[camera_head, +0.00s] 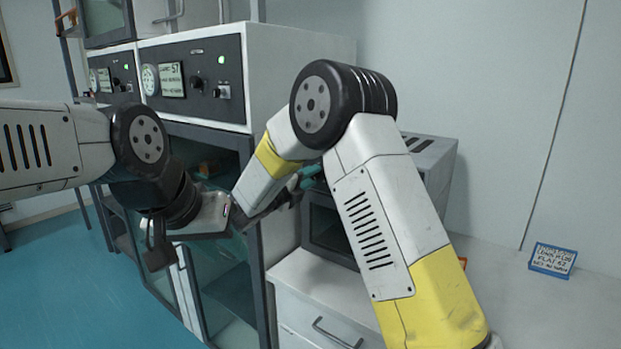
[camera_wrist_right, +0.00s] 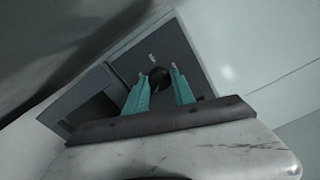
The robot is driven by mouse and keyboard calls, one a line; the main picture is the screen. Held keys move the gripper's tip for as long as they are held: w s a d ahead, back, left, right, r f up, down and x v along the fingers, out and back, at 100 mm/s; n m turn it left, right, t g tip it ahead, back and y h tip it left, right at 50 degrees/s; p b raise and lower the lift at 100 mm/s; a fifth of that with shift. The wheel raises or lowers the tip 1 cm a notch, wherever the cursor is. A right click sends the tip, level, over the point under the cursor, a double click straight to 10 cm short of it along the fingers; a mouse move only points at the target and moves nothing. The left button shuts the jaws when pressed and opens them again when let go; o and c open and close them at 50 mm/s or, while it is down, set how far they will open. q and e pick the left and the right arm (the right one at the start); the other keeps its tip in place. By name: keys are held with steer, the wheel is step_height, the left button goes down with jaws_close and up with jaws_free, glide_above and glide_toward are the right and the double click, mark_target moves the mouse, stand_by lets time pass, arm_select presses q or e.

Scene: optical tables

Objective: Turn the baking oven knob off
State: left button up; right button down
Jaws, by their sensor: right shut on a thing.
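The baking oven (camera_head: 437,150) is a small grey box on a white cabinet top, with vent slots on top and a dark door, partly behind my right arm. In the right wrist view its dark front panel (camera_wrist_right: 183,52) is seen at a tilt. A round black knob (camera_wrist_right: 160,78) sits on that panel between the two teal fingers of my right gripper (camera_wrist_right: 163,72), which is shut on it. In the head view the teal fingers (camera_head: 306,178) reach the oven front; the knob is hidden there. My left gripper (camera_head: 208,215) is at left centre, away from the oven; its fingers are unclear.
A large white cabinet with a black control panel (camera_head: 205,80), green lights and a glass door (camera_head: 225,280) stands left of the oven. A drawer (camera_head: 325,325) lies below the oven. A small blue-edged sign (camera_head: 552,260) stands at the right on a clear white surface.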

steer(key=n, duration=2.8)
steer(key=shift+f+n, duration=0.15)
steer(key=shift+n, duration=0.25)
steer(key=shift+s, duration=0.1)
steer(key=c, duration=1.1)
jaws_free()
steer(key=shift+a, duration=0.1)
steer(key=shift+o, duration=0.2)
